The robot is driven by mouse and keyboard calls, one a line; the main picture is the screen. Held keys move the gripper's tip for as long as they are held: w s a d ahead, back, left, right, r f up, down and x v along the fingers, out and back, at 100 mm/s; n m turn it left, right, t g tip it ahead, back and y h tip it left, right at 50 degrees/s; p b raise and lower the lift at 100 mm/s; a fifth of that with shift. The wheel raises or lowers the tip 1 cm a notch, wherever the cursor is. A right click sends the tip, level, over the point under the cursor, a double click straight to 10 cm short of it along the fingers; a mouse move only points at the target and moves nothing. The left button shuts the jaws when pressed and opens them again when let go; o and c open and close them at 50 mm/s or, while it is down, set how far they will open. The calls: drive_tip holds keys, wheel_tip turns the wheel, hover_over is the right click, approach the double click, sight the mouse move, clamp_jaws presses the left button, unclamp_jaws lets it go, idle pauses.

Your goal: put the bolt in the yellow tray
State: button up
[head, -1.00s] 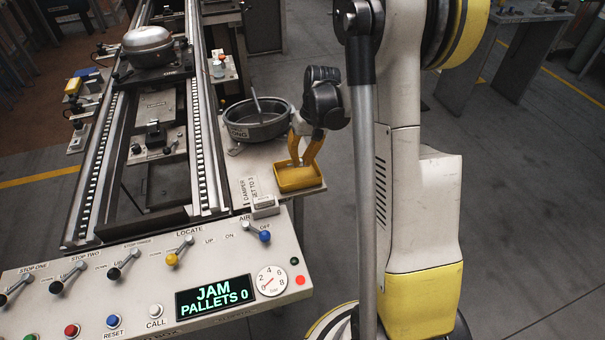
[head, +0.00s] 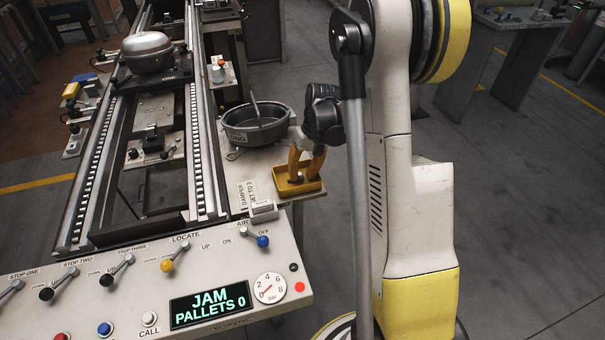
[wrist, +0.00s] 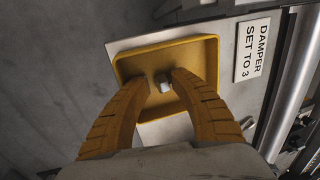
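The yellow tray (head: 283,189) sits on the corner of the grey side plate, and it fills the middle of the wrist view (wrist: 205,50). The bolt (wrist: 162,84), with a light grey head, is over or in the tray, between my fingertips. My gripper (head: 303,178) points down into the tray with its yellow fingers apart. In the wrist view the fingertips (wrist: 162,80) stand on either side of the bolt, with a small gap showing. Whether the bolt touches the tray floor is hard to see.
A round grey pan (head: 257,138) stands just behind the tray. A "DAMPER SET TO 3" label (wrist: 252,50) lies beside it. The control panel (head: 130,290) with levers, reading "JAM PALLETS 0", is in front. The conveyor (head: 203,150) runs along the left; open floor lies right.

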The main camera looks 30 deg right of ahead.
drive_tip(key=w+p+v, duration=0.1)
drive_tip(key=p+v, duration=0.4)
drive_tip(key=v, duration=0.7)
drive_tip(key=s+a+r+n+t+h, duration=0.1)
drive_tip(key=s+a+r+t+h, duration=0.1)
drive_tip(key=s+a+r, duration=0.6)
drive_tip(key=s+a+r+n+t, duration=0.2)
drive_tip(key=s+a+r+t, duration=0.2)
drive_tip(key=s+a, duration=0.5)
drive_tip(key=a, duration=0.3)
drive_tip(key=shift+s+r+t, duration=0.3)
drive_tip(key=shift+r, duration=0.05)
